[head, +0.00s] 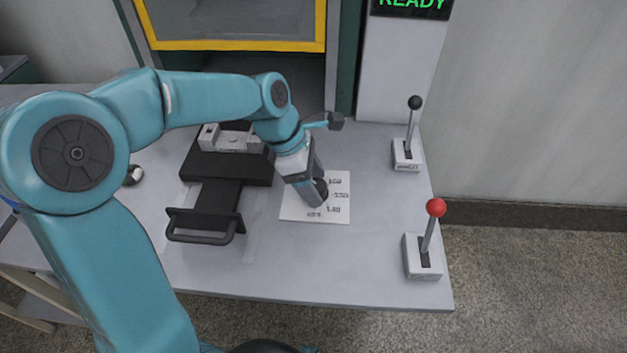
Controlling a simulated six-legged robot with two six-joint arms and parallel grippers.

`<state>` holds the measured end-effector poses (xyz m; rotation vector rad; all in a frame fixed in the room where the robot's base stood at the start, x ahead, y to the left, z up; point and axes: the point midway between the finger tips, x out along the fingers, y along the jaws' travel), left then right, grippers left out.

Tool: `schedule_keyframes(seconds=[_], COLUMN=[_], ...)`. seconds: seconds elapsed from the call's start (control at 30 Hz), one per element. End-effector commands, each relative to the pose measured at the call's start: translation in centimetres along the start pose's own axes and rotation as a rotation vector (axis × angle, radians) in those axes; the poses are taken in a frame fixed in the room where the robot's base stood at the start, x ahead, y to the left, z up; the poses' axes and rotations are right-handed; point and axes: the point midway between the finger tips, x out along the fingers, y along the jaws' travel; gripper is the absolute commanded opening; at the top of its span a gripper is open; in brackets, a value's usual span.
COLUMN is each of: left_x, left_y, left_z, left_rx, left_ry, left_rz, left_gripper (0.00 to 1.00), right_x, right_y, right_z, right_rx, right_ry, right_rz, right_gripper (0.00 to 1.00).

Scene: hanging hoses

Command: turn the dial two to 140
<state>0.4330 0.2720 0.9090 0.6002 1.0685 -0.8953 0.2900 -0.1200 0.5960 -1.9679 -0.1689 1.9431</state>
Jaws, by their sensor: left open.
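A white plate (300,207) with printed markings lies flat on the grey table. A dark round knob, apparently the dial (322,187), shows on it, partly hidden by my gripper. The markings look like numbers, but they are too small to read surely, and the dial's pointer and setting cannot be made out. My left gripper (316,192) reaches down over the plate from the upper left, with its fingers open at the dial. I cannot tell whether the fingers touch it. My right gripper is not in view.
A black slide fixture (212,200) with a front handle stands left of the plate. A red-knobbed lever (434,207) and a black-knobbed lever (414,103) stand at the table's right edge. A display (412,5) reads READY. Bare table (330,265) lies in front of the plate.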

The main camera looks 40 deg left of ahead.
Motion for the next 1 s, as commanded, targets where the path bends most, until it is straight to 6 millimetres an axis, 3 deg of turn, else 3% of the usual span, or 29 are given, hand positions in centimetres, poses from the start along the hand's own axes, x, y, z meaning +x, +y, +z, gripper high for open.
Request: schedule_keyframes(seconds=[0.27,0.4,0.43,0.73,1.0], left_x=[0.1,0.1,0.1,0.0,-0.2], left_y=[0.1,0.1,0.1,0.1,0.2], left_z=[0.0,0.0,0.0,0.1,0.2], left_rx=[0.000,-0.001,-0.001,0.019,0.148], left_ry=[0.000,0.000,0.000,0.000,0.000], left_rz=[0.000,0.000,0.000,-0.011,-0.066], left_gripper=[0.65,0.20,0.13,0.13,0.13], right_x=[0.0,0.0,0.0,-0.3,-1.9], right_y=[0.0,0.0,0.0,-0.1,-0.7], right_z=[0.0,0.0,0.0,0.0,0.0], right_rx=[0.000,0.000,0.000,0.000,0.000], right_ry=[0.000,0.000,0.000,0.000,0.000], right_rz=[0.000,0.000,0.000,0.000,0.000], right_gripper=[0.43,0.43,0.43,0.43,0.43])
